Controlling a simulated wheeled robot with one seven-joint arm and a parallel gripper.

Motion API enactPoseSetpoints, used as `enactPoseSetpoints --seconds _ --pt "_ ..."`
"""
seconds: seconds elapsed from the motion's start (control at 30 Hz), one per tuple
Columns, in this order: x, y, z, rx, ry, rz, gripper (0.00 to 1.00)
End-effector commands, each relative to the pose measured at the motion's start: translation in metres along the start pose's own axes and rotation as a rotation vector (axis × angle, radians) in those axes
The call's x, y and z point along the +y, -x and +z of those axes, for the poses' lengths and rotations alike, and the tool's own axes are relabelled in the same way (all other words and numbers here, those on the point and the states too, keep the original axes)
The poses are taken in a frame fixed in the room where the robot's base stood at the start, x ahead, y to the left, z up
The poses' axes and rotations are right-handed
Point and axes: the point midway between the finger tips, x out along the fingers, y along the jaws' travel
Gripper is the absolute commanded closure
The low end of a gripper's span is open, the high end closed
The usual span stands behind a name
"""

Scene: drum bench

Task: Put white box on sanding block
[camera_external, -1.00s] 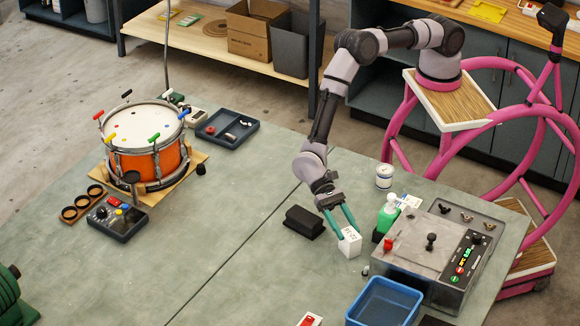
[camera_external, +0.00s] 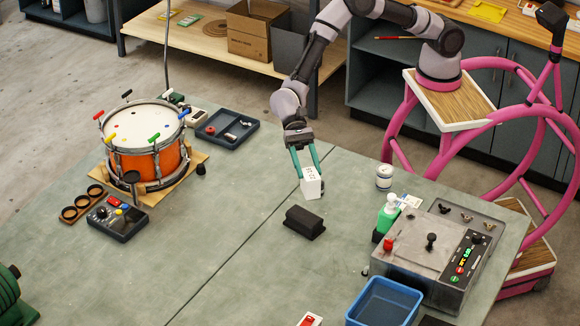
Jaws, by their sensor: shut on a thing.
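My gripper (camera_external: 308,170) has green fingers and is shut on the white box (camera_external: 312,188), which has small dark marks on its faces. The box appears lifted off the bench and upright or nearly so. The sanding block (camera_external: 305,222) is a dark, low block lying on the bench, just below the white box in the picture. The box and the block look apart. The exact height of the box over the bench is hard to tell from this one view.
A green bottle (camera_external: 388,215), a white can (camera_external: 384,177) and a grey machine with knobs (camera_external: 415,250) stand to the right. A blue bin (camera_external: 385,303) is at the front right. An orange drum (camera_external: 145,160) stands at the left. The bench between is clear.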

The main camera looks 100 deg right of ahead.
Motion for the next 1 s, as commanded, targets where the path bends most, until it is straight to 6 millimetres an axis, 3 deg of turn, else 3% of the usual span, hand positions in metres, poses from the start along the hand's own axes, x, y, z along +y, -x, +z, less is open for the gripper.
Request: enactPoseSetpoints --seconds 0.13,0.33,0.8,1.0 --pt "-0.009 0.016 -0.009 -0.001 -0.015 -0.03 1.0" --pt "-0.009 0.003 -0.044 -0.001 -0.017 -0.031 1.0" --pt "-0.008 -0.019 -0.091 -0.001 -0.014 -0.03 1.0" --pt "-0.008 -0.019 -0.093 -0.001 -0.012 -0.031 1.0"
